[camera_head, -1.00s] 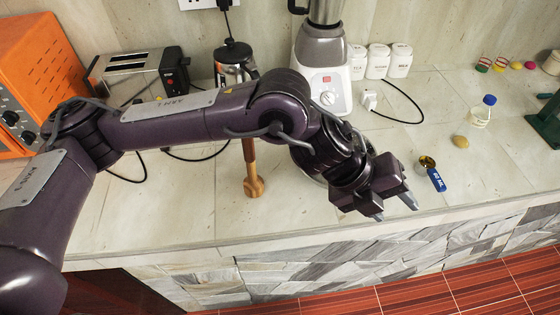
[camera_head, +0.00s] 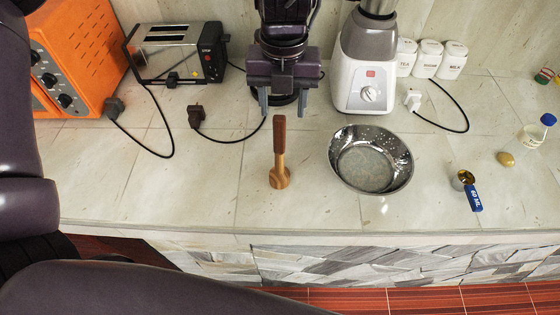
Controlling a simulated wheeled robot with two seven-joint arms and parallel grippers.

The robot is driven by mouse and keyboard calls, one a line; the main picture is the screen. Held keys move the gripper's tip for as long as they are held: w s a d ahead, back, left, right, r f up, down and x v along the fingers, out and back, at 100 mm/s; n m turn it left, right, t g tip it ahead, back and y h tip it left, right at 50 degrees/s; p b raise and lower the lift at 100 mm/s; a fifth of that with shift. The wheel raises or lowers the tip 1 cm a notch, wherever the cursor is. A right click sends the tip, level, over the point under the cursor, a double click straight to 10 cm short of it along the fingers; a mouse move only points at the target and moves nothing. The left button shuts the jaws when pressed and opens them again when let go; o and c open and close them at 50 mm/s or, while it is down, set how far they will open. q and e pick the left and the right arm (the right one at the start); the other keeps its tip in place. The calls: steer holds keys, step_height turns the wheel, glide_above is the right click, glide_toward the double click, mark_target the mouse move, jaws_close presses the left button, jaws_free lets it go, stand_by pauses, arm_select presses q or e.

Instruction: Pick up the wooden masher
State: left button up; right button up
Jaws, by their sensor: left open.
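My left gripper (camera_head: 283,106) is just beyond the masher's handle, towards the wall. Its two fingers point down and are spread apart, with nothing seen between them. It does not touch the masher as far as I can see. My right gripper is not in view.
A metal colander (camera_head: 400,180) sits right of the masher. A blender (camera_head: 364,75), a toaster (camera_head: 176,55) and an orange oven (camera_head: 75,60) stand behind.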

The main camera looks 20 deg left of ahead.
mark_target(279, 117)
arm_select(q)
steer(key=f, duration=0.1)
steer(key=f+p, duration=0.1)
steer(key=f, duration=0.1)
steer(key=a+f, duration=0.1)
steer(key=shift+w+f, duration=0.15)
steer(key=shift+w, duration=0.15)
steer(key=shift+f, duration=0.45)
steer(key=c, duration=1)
steer(key=shift+c, duration=0.3)
steer(key=shift+r, duration=0.15)
